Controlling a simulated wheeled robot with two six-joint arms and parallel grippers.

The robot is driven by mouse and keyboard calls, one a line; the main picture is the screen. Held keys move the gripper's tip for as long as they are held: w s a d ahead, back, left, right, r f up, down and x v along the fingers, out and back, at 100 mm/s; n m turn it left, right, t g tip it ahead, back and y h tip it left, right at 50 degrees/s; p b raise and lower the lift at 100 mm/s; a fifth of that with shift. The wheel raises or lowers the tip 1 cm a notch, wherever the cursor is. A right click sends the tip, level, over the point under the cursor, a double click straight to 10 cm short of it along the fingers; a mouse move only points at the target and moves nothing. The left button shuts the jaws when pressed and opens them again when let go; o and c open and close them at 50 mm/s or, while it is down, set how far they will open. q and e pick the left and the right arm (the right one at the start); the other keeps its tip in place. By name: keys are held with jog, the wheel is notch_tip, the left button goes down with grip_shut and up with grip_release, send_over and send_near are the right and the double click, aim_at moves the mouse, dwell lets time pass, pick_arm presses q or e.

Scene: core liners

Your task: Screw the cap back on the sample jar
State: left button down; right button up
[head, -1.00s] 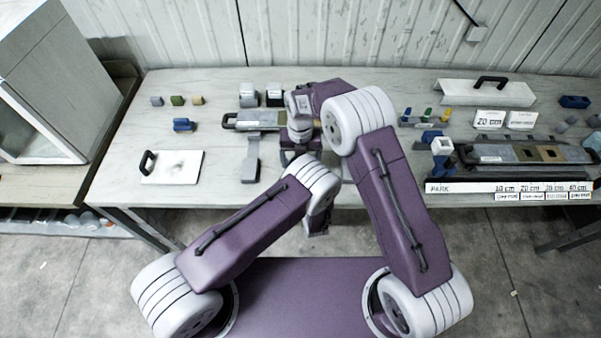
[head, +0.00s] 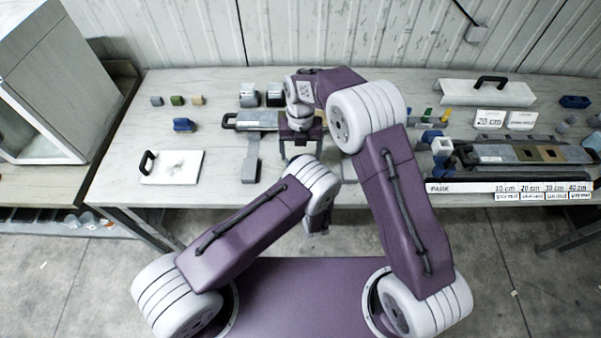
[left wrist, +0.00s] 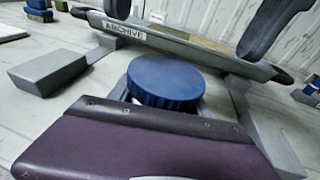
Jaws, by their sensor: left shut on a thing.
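A round blue cap (left wrist: 165,80) with a ridged edge sits level in the middle of the left wrist view. The sample jar under it is almost wholly hidden. My left gripper (left wrist: 163,106) shows as a purple body in front of the cap, with parts of its grey fingers just under it; it is shut on the jar. The head view largely hides it behind my arm links. My right gripper (head: 299,150) points down over the same spot. Its two dark fingers stand wide apart above the cap, empty and clear of it.
A long tray marked ARCHIVE (left wrist: 178,40) lies right behind the cap, with grey blocks (left wrist: 48,70) on both sides. A white board with a black handle (head: 178,168) lies to the left. Another tray (head: 495,154) and a PARK rail (head: 462,188) fill the right side.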

notch_tip(320, 180, up, 3)
jog(key=shift+r, duration=0.2)
jog(key=shift+f, duration=4.05)
jog(key=c, duration=1.5)
jog(key=m, duration=0.3)
jog(key=o, duration=1.6)
jog(key=shift+c, duration=0.2)
jog(key=shift+r, duration=2.3)
